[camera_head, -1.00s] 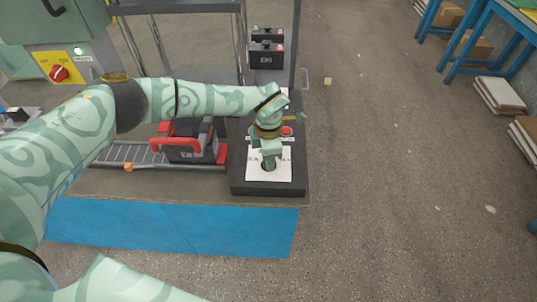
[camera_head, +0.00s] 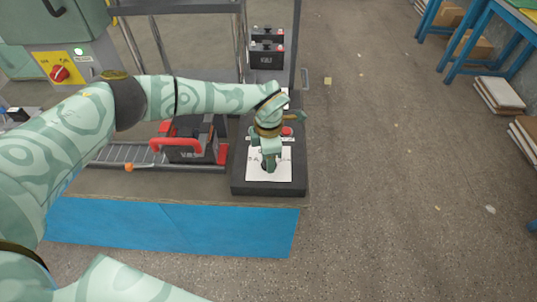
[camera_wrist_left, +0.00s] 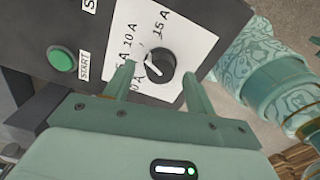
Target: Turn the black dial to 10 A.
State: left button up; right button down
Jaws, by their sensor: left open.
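The black dial (camera_wrist_left: 160,65) sits on a white scale card (camera_wrist_left: 172,30) on a dark control box (camera_head: 240,175). Its white pointer mark faces up and left in the wrist view, towards the 10 A side of the scale. The 15 A label lies to the upper right; the labels at the left are partly hidden by a finger. My left gripper (camera_wrist_left: 160,70) is open, with one finger on each side of the dial. Contact with the dial cannot be told. In the head view, the left gripper (camera_head: 269,163) is over the card and hides most of the dial.
A green START button (camera_wrist_left: 62,60) is beside the card. A red button (camera_head: 287,131) is behind the gripper. A battery with a red handle (camera_head: 175,146) stands on the roller track left of the box. More batteries (camera_head: 266,55) stand behind.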

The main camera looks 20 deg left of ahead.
pick_arm(q)
notch_tip(320, 180, up, 16)
jog(key=p, duration=0.3)
jog(key=shift+f, duration=0.15)
